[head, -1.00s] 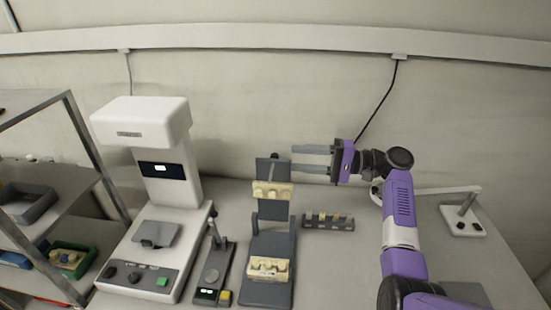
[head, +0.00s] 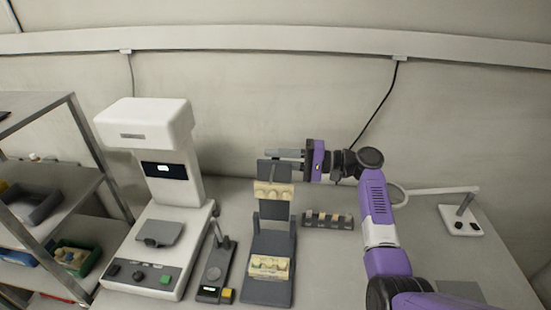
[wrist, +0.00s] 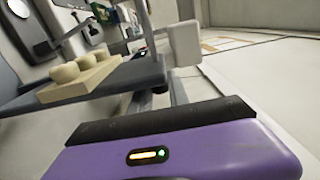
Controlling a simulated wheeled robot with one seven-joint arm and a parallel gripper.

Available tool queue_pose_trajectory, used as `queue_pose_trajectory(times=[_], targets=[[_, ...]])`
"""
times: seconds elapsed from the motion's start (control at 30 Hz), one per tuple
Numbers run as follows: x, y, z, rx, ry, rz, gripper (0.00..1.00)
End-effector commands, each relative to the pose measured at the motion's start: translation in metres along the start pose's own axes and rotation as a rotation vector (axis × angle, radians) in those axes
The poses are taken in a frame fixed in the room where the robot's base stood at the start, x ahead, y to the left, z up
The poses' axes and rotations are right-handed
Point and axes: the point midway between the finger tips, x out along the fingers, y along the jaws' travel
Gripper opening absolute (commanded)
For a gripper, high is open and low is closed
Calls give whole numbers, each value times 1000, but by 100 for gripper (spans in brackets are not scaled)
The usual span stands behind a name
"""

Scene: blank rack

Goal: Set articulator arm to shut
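The articulator is a dark grey stand (head: 266,291) on the bench, with a cream dental cast (head: 268,266) on its base. Its upper arm (head: 273,208) stands raised, nearly upright, and carries a second cast (head: 273,191); the wrist view also shows this cast (wrist: 80,78). My gripper (head: 280,157) reaches in from the right at the top of the upper arm. Its fingers are drawn close together with a narrow gap, apparently around the small knob at the arm's top. The knob itself is hidden by the fingers.
A white machine (head: 158,190) stands to the left, with a small lever device (head: 214,268) between it and the articulator. A grey rack of pieces (head: 328,220) lies to the right behind. A lamp base (head: 461,221) is further right. Shelves (head: 75,190) stand far left.

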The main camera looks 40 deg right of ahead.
Motion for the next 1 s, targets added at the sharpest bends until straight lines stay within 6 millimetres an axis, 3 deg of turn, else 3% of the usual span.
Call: queue_pose_trajectory(times=[0.1, 1.0], targets=[[0, 0, 0, 1, 0, 1, 0], [-1, 1, 0, 1, 1, 1, 0]])
